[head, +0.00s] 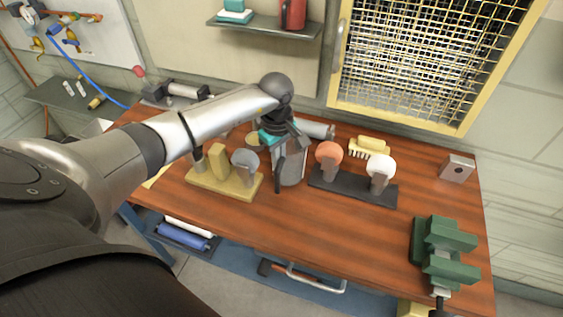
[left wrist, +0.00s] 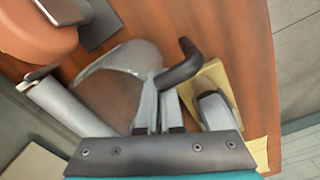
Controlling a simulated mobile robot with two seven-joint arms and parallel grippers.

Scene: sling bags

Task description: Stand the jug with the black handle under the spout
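The grey, see-through jug (head: 291,170) stands upright at the middle of the wooden table, below my left gripper (head: 284,143). Its black handle (head: 279,175) faces the near left side. In the left wrist view, the clear jug (left wrist: 122,62) lies beyond the fingers of my left gripper (left wrist: 159,100). The black handle (left wrist: 186,62) runs down to the fingers, which are close together and appear shut on it. I cannot tell whether the jug touches the table. A grey cylinder (head: 318,130) extends right behind the jug; I cannot tell whether it is the spout. My right gripper is not in view.
A yellow wooden stand (head: 226,185) is close left of the jug. A dark stand with round heads (head: 352,188) is close right. A yellow brush (head: 369,146), a metal block (head: 457,168) and a green clamp-like object (head: 443,247) are farther right. The table front is clear.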

